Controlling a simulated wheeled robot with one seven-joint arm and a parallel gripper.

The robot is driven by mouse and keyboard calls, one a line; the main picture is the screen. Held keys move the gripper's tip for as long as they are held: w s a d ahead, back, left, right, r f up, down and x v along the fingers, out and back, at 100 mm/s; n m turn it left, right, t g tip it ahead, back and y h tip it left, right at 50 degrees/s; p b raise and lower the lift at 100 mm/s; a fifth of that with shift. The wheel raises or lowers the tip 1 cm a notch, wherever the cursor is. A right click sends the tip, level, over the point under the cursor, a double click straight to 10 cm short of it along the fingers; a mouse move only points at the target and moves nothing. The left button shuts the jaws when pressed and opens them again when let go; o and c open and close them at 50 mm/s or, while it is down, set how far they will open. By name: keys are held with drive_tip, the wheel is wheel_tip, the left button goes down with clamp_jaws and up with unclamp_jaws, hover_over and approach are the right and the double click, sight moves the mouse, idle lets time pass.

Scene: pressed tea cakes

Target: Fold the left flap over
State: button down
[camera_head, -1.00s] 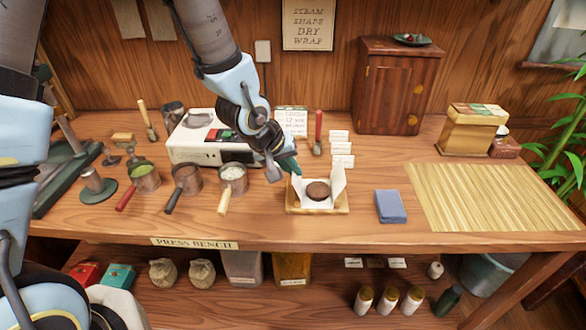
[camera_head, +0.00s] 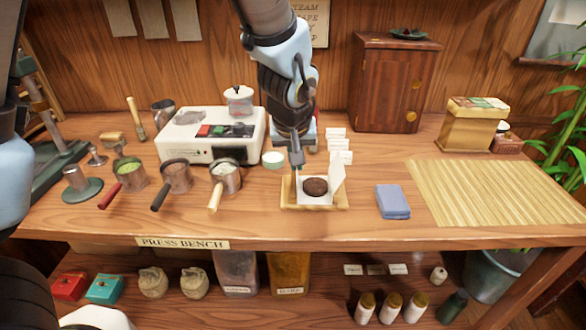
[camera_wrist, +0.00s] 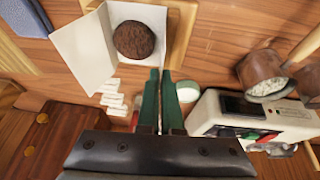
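The dark round tea cake (camera_head: 315,187) lies on white wrapping paper in a shallow wooden tray (camera_head: 287,204). The right flap (camera_head: 338,174) stands up, and it also shows in the wrist view (camera_wrist: 80,50). The left flap (camera_wrist: 157,35) is seen nearly edge-on there, beside the cake (camera_wrist: 135,39), and is partly hidden behind my gripper in the head view. My gripper (camera_head: 298,163) points down at the back left of the paper. In the wrist view its two green fingers (camera_wrist: 160,75) are close together with only a thin gap, and no held object shows between them.
A white machine (camera_head: 212,137) and several handled cups (camera_head: 225,178) stand to the left. A small green-white round tin (camera_head: 273,160) and white cards (camera_head: 340,145) are close behind the tray.

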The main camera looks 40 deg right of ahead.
drive_tip(key=shift+s+d+t+y, duration=0.5)
drive_tip(key=shift+t+y, duration=0.3)
drive_tip(key=shift+y, duration=0.1)
drive_tip(key=shift+s+d+f+m+t+y+p, duration=0.1)
drive_tip(key=shift+s+d+m+t+y+p, duration=0.15)
drive_tip(key=shift+d+m+t+y+p, duration=0.4)
drive_tip(key=shift+s+d+f+m+t+y+p, duration=0.15)
drive_tip(key=shift+s+f+t+y, duration=0.1)
drive_tip(key=shift+t+y, duration=0.35)
drive_tip(key=shift+s+d+f+m+t+y+p, duration=0.1)
drive_tip(key=shift+d+f+t+y, duration=0.1)
drive_tip(key=shift+t+y, duration=0.4)
drive_tip(key=shift+s+d+f+m+t+y+p, duration=0.15)
drive_tip(key=shift+s+f+t+y, duration=0.1)
drive_tip(key=shift+t+y, duration=0.3)
drive_tip(key=c, duration=1.1)
unclamp_jaws()
